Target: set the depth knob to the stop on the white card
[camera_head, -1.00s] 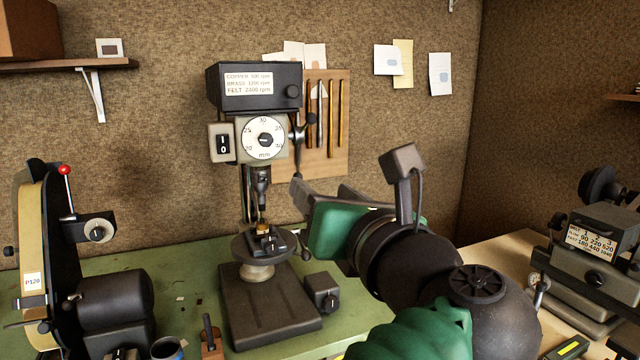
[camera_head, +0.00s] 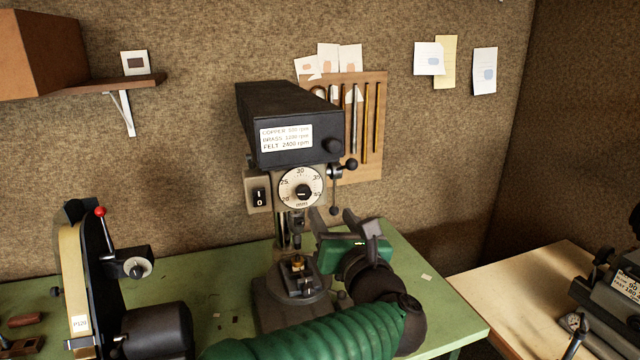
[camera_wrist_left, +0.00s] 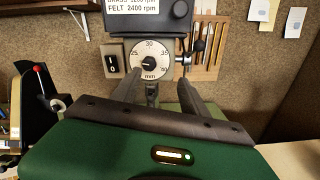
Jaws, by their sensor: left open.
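The depth knob (camera_head: 302,191) is a small dark knob at the centre of a round white dial on the drill press front. It also shows in the wrist view (camera_wrist_left: 149,62). The dial reads from 20 to 40 mm; I cannot tell the exact setting. My left gripper (camera_head: 336,217) is open and empty, below and right of the dial, apart from it. In the wrist view its two fingers (camera_wrist_left: 160,88) point toward the press, just below the dial. Several white cards (camera_head: 429,58) hang on the wall; their writing is unreadable. My right gripper is not visible.
The drill press (camera_head: 290,110) has a switch (camera_head: 258,194) left of the dial and a ball-ended lever (camera_head: 350,165) at right. A belt sander (camera_head: 95,270) stands at left. A grey machine (camera_head: 615,290) sits at far right.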

